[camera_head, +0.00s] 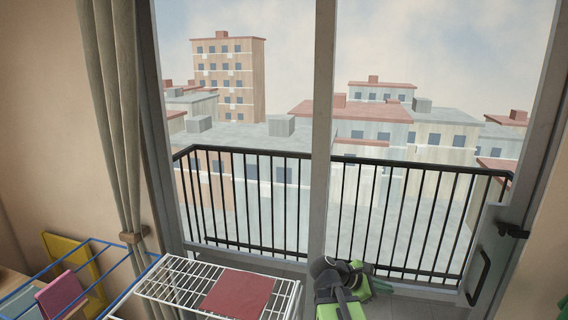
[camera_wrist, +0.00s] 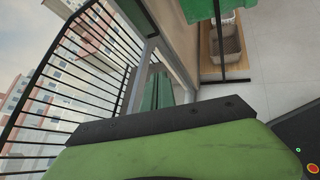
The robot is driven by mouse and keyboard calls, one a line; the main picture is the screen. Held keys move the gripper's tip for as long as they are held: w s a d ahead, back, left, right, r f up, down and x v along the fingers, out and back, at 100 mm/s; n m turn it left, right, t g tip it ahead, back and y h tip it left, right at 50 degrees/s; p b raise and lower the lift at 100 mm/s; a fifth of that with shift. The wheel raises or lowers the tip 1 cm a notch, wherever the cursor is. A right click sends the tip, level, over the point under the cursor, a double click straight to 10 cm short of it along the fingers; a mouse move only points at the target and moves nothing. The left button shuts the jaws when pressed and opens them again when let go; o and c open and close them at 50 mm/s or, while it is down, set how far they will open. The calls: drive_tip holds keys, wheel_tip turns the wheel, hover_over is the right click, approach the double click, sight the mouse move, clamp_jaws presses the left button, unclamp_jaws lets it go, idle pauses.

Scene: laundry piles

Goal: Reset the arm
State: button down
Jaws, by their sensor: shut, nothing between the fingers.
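My arm (camera_head: 345,287), green and black, is folded low at the bottom centre of the head view, just right of the white drying rack. My gripper (camera_wrist: 160,125) fills the lower middle of the wrist view as a green body with a dark front edge. It is shut and holds nothing. Its fingertips are hard to make out in the head view. It is apart from the laundry in sight.
A white wire rack (camera_head: 170,283) with a flat red cloth (camera_head: 238,293) stands close left of my arm. A blue rack (camera_head: 88,262) holds yellow (camera_head: 66,250) and pink (camera_head: 60,293) cloths. Behind are a glass door and balcony railing (camera_head: 255,200). Baskets (camera_wrist: 228,48) sit on a shelf.

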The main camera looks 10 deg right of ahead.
drive_tip(key=a+f+m+y, duration=0.4)
drive_tip(key=a, duration=0.6)
drive_tip(key=a+f+m+y, duration=0.4)
drive_tip(key=a+f+m, duration=0.1)
drive_tip(key=a, duration=0.5)
drive_tip(key=a+f+m+y+b, duration=0.1)
drive_tip(key=a+f+m+y, duration=0.2)
drive_tip(key=a, duration=0.7)
drive_tip(key=shift+a+f+m+y, duration=0.15)
drive_tip(key=shift+f+m+y, duration=0.25)
drive_tip(key=shift+f+m, duration=0.4)
drive_tip(key=shift+r, duration=0.1)
